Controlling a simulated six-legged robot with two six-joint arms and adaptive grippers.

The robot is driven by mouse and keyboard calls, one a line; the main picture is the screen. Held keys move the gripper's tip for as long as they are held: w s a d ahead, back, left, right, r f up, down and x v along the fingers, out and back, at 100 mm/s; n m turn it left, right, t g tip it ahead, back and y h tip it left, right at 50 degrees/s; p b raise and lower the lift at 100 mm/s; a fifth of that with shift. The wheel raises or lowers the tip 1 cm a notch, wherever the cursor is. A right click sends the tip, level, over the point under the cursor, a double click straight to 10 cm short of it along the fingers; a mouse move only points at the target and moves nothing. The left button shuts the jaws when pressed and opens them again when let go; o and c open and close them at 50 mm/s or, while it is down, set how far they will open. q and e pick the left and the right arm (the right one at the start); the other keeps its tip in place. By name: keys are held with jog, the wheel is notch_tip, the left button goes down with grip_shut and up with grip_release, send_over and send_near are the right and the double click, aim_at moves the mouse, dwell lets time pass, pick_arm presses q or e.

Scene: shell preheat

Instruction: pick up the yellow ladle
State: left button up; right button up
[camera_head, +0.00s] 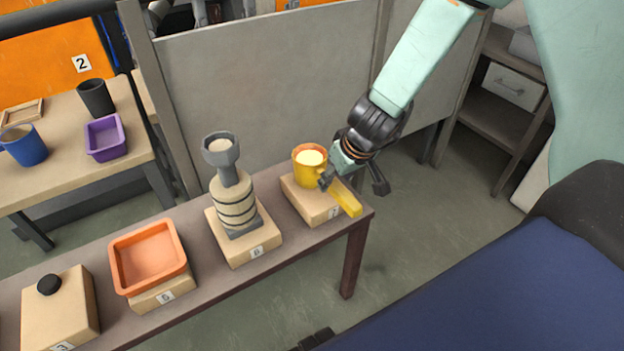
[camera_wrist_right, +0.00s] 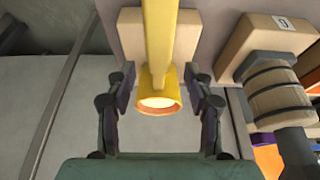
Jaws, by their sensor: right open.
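The yellow ladle (camera_head: 307,171) stands on a wooden block (camera_head: 314,204) at the right end of the table, its handle (camera_head: 345,197) pointing to the lower right. Its cup has an orange inner rim and pale contents. My right gripper (camera_head: 353,184) is at the ladle, one finger near the handle beside the cup. In the right wrist view the ladle (camera_wrist_right: 160,88) lies between the two fingers of the open gripper (camera_wrist_right: 161,90), with a gap showing on each side. My left gripper is not in view.
A beige ribbed column with a grey cup (camera_head: 235,190) stands on the neighbouring block. Further left are an orange tray (camera_head: 148,256) and a block with a black knob (camera_head: 60,310). A grey partition (camera_head: 260,85) stands behind the table. A shelf (camera_head: 495,120) is at the right.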

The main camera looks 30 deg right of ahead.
aim_at(335, 183)
jog(key=b+x, duration=0.4)
jog(key=x, duration=0.1)
jog(key=shift+s+d, duration=0.15)
jog(key=shift+s, duration=0.05)
jog(key=shift+r, duration=0.1)
grip_shut()
dwell(0.4)
